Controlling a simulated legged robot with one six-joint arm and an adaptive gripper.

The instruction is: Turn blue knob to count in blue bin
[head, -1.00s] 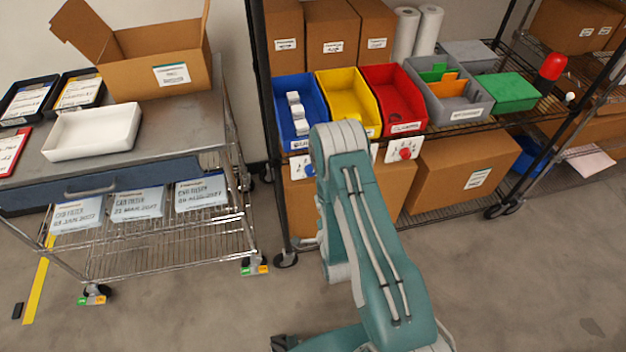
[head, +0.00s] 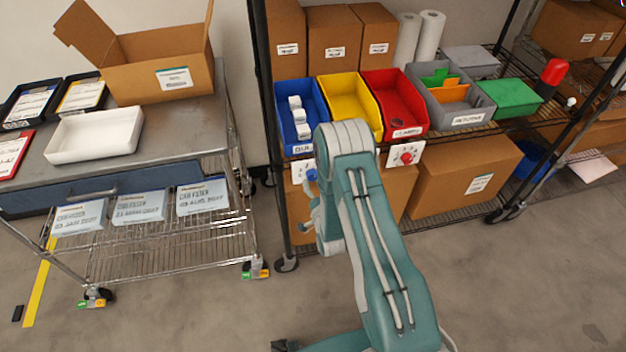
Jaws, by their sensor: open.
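The blue bin (head: 284,108) stands on the rack shelf at the left of the bin row, with a few white items (head: 299,115) in it. Below its front is a white dial plate (head: 296,170) with the blue knob (head: 311,175). My arm hides the plate's right part, and its numbers are too small to read. My gripper (head: 309,208) is open and mostly hidden by my arm. A small part of it shows just below the knob. I cannot tell whether it touches the knob.
A yellow bin (head: 345,97), a red bin (head: 401,104) and a grey bin (head: 478,107) stand to the right. A red knob (head: 406,157) sits under the red bin. Cardboard boxes fill the lower shelf. A metal cart (head: 190,135) with a white tray (head: 95,134) stands left.

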